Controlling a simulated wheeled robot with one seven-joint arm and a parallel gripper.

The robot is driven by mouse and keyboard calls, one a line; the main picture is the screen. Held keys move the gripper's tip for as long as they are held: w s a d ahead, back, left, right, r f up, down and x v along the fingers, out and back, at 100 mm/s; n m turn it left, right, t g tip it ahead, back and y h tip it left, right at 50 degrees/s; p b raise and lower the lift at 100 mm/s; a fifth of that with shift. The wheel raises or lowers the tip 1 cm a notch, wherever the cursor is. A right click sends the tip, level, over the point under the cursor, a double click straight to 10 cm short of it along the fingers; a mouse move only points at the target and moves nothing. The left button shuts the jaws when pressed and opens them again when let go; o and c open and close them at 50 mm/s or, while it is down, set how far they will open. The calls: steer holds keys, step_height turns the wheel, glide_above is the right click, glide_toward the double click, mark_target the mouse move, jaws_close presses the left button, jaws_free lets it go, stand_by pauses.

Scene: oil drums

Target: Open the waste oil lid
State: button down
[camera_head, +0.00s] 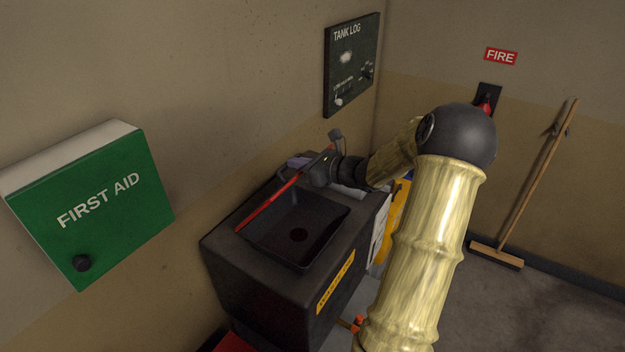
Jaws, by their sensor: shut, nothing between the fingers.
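The waste oil unit is a dark box (262,268) against the left wall, with a yellow label (335,282) on its front. Its top shows a dark sunken basin (312,218) with a round drain hole, uncovered from above. A long red bar (268,204) runs along the basin's back side, by the wall. It may be the lid's edge or handle; I cannot tell. My gripper (308,174) is shut and empty at the far end of the red bar, over the unit's back right corner. Its fingertips are hard to make out, and whether they touch the bar is unclear.
A green first aid box (90,205) juts from the wall at left. A tank log panel (350,65) hangs above the unit. A yellow object (398,205) stands behind my arm. The right floor is clear.

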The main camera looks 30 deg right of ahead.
steer(key=w+a+r, duration=0.3)
steer(key=w, duration=0.5)
steer(key=shift+w+a+r+b, duration=0.3)
steer(key=shift+w+a+b, duration=0.05)
steer(key=shift+a+b, duration=0.05)
steer(key=shift+s, duration=0.1)
stand_by(0.5)
